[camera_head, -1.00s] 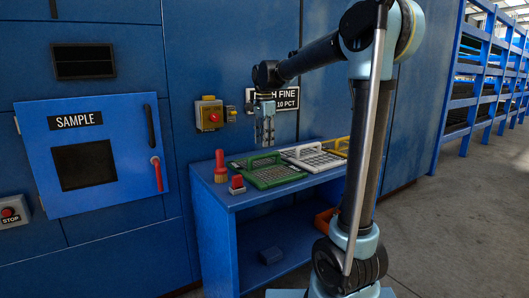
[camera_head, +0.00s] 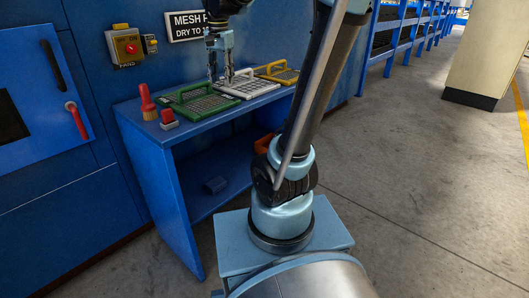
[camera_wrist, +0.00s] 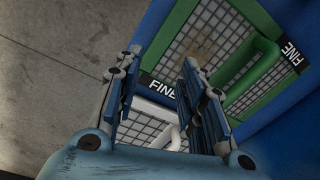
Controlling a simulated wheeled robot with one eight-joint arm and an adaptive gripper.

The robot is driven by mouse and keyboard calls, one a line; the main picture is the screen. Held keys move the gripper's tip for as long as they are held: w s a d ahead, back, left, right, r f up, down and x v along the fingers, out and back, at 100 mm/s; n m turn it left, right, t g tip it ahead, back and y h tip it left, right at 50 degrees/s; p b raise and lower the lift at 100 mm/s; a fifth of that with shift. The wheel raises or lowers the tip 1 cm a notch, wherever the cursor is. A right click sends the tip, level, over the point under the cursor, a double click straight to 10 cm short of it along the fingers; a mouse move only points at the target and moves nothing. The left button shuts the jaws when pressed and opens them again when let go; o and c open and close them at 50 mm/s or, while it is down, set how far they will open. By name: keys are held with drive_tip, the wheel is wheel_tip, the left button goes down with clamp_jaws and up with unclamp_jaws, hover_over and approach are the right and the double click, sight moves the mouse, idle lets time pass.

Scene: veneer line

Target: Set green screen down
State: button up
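The green screen (camera_head: 195,105) lies flat on the blue bench, a green frame with mesh and a raised green handle. It also shows in the wrist view (camera_wrist: 268,88), with its handle and FINE label at the upper right. My gripper (camera_head: 220,84) points down over the bench, by the border between the green and white screens. In the wrist view my gripper (camera_wrist: 160,65) has its two fingers apart, with nothing visibly held between them. Whether the fingertips touch a screen cannot be told.
A white screen (camera_head: 249,86) and a yellow screen (camera_head: 284,76) lie to the right on the bench (camera_head: 165,152). A red-handled brush (camera_head: 147,103) and a small red-topped item (camera_head: 168,119) stand at the left. The floor right of the bench is clear.

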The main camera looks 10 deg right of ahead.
drive_tip(key=s+d+f+n, duration=0.3)
drive_tip(key=s+d+f, duration=0.2)
drive_tip(key=s+f, duration=0.5)
drive_tip(key=s+d+f+n+t, duration=0.1)
drive_tip(key=s+d+f+n, duration=0.3)
drive_tip(key=s+f, duration=0.7)
drive_tip(key=shift+d+n, duration=0.3)
drive_tip(key=shift+d, duration=0.7)
drive_tip(key=shift+w+f, duration=0.2)
drive_tip(key=shift+w, duration=0.3)
drive_tip(key=shift+s, duration=0.15)
drive_tip(key=shift+c, duration=0.4)
